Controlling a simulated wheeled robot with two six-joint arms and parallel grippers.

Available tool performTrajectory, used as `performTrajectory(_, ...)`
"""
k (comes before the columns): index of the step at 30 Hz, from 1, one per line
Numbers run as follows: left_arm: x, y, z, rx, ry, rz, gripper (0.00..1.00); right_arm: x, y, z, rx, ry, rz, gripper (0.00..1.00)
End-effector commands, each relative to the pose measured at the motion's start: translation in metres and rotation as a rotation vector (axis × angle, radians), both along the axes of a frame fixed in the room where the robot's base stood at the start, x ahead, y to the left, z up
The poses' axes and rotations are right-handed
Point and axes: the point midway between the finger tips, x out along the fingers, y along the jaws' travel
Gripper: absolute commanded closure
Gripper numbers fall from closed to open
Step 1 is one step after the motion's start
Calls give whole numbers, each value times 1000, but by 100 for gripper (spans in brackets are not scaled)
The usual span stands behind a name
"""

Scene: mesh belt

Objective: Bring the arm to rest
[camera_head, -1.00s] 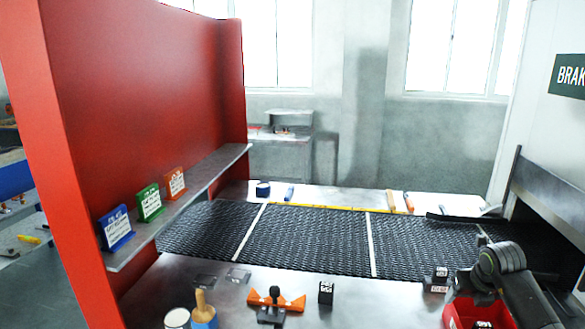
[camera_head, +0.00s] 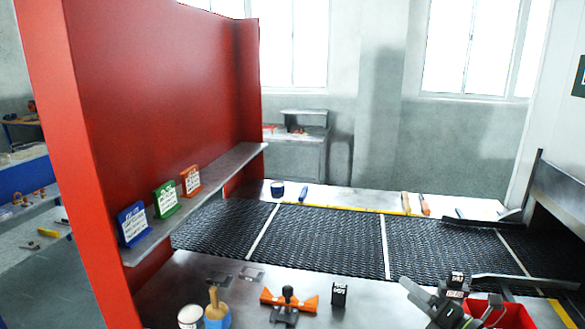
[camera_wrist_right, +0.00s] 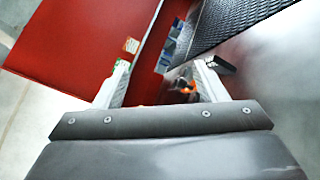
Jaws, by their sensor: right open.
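My right gripper (camera_head: 432,298) is at the lower right of the head view, in front of the belt and beside the red bin. In the right wrist view the gripper (camera_wrist_right: 163,78) has its two pale fingers wide apart with nothing held between them. Beyond the fingers are the red panel (camera_wrist_right: 85,40), part of the dark mesh belt (camera_wrist_right: 235,22) and a small orange thing, partly hidden. My left gripper is not in view.
The red bin (camera_head: 516,317) and a black labelled block (camera_head: 457,279) are close to the right gripper. Another black block (camera_head: 339,294), an orange fixture (camera_head: 270,298) and a wooden-handled tool (camera_head: 213,298) stand on the near bench. The mesh belt (camera_head: 330,240) looks clear.

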Motion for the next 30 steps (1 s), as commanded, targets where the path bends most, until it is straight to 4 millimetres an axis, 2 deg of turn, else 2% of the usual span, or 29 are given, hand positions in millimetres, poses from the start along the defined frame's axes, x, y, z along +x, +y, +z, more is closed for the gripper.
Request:
performTrajectory(2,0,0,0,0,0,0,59,-15,-3,14,179,-50,-60,35)
performTrajectory(6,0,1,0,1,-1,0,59,-40,-27,31,490,-101,-205,35)
performTrajectory(11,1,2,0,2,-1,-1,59,-72,-69,25,828,-89,-423,35)
performTrajectory(14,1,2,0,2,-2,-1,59,-96,-94,6,1024,-42,-582,35)
performTrajectory(17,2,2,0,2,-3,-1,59,-123,-115,-22,1201,37,-754,35)
performTrajectory(21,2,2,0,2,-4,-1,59,-170,-128,-72,1414,202,-1007,35)
performTrajectory(23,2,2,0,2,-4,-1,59,-192,-127,-95,1487,292,-1116,35)
performTrajectory(27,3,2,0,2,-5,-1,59,-247,-111,-140,1608,524,-1347,35)
performTrajectory(30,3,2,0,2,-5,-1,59,-280,-93,-160,1651,680,-1471,35)
